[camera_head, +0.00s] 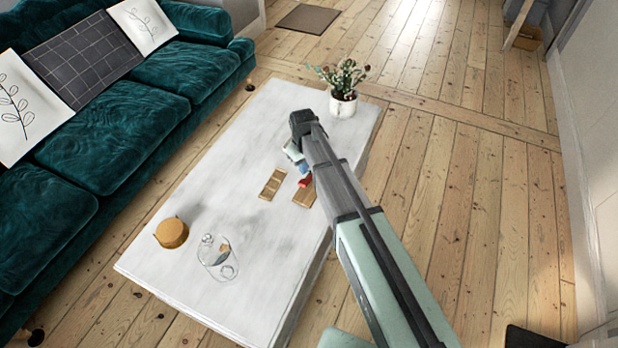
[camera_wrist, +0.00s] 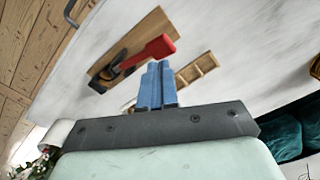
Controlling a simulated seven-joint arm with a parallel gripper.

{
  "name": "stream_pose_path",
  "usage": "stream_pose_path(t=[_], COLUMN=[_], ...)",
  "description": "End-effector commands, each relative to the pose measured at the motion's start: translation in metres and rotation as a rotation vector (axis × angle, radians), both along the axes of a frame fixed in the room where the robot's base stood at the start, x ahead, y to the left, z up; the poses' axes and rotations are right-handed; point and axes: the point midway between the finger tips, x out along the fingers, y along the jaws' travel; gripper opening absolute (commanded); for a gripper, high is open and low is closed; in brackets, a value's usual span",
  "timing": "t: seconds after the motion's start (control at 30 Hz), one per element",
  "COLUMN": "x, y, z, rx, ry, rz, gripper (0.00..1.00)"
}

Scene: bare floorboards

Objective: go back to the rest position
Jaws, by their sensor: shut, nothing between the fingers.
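My gripper (camera_wrist: 158,68) shows in the wrist view with its blue fingers together and nothing between them. In the head view my gripper (camera_head: 301,165) is over the white table, partly hidden by my arm. A tool with a red end (camera_wrist: 155,49) and a dark handle lies on a wooden board (camera_wrist: 140,42) just beyond the fingertips in the wrist view. In the head view the red end (camera_head: 305,180) and the board (camera_head: 305,195) show beside my arm. The fingers look apart from the tool, though the exact gap cannot be told.
The white table (camera_head: 200,190) also bears a wooden divided tray (camera_head: 272,184), a round wooden-topped thing (camera_head: 171,233), glassware (camera_head: 217,258) and a potted plant (camera_head: 343,100) near the far end. A green sofa (camera_head: 115,135) stands to the left. Bare floor (camera_head: 430,190) lies to the right.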

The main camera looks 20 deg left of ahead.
Motion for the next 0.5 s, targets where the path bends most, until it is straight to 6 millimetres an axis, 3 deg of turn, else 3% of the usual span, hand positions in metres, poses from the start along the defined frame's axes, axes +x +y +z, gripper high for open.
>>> stream_pose_path(t=[0.5], x=[0.0005], y=[0.0004], z=[-0.0003], rx=[0.002], ry=[-0.002], rz=[-0.033], gripper=[0.0])
